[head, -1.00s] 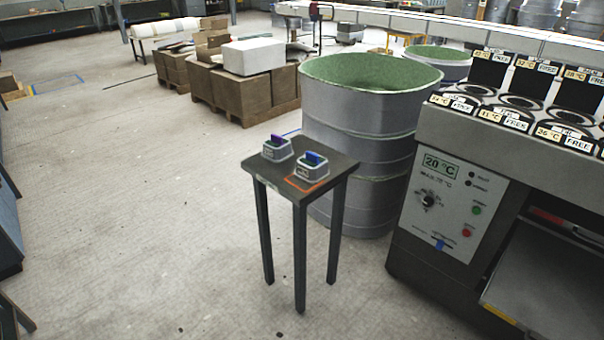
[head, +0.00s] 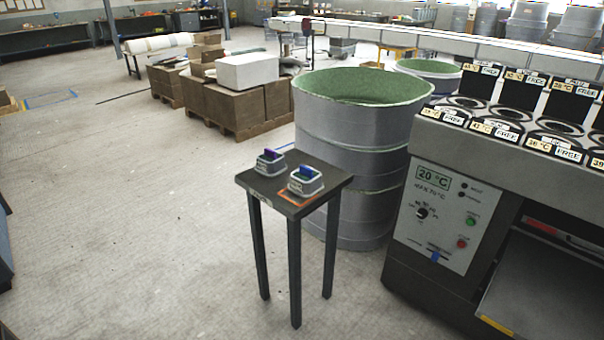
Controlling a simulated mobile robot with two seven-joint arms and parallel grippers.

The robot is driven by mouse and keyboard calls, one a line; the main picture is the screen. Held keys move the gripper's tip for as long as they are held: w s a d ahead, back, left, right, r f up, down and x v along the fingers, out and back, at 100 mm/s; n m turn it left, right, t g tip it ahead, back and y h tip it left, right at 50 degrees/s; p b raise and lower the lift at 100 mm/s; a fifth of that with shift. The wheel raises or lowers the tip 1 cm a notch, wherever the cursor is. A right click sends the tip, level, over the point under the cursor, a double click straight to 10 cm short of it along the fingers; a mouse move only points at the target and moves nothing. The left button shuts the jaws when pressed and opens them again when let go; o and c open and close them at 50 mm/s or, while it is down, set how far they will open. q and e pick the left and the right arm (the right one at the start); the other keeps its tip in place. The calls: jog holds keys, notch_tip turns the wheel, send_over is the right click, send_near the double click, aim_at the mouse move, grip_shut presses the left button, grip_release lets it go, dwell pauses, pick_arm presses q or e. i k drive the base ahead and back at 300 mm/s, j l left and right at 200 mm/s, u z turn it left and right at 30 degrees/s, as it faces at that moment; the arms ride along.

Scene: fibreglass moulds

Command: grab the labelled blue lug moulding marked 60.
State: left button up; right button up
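Two small grey mouldings stand on a small dark table (head: 264,187) in the head view. The right one (head: 305,184) has a blue lug on top and sits by an orange outline on the tabletop. The left one (head: 270,163) has a purple lug on top. Both carry pale labels on their front faces, too small to read, so I cannot tell which number is on which. Neither of my grippers is in view.
A large grey drum (head: 355,140) with a green inside stands right behind the table. A heating unit with a 20 °C display (head: 433,182) stands to the right. Brown boxes (head: 235,108) are stacked behind. The floor (head: 130,230) on the left and in front is clear.

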aim_at(306, 182)
jog(key=i+j+z, duration=0.15)
jog(key=i+j, duration=0.15)
jog(key=i+j+z, duration=0.15)
jog(key=i+j, duration=0.15)
jog(key=i+j+z, duration=0.15)
jog(key=i+j, duration=0.15)
jog(key=j, duration=0.15)
jog(key=i+j+z, duration=0.2)
jog(key=j, duration=0.2)
jog(key=i+j+z, duration=0.15)
jog(key=j, duration=0.3)
jog(key=i, duration=0.1)
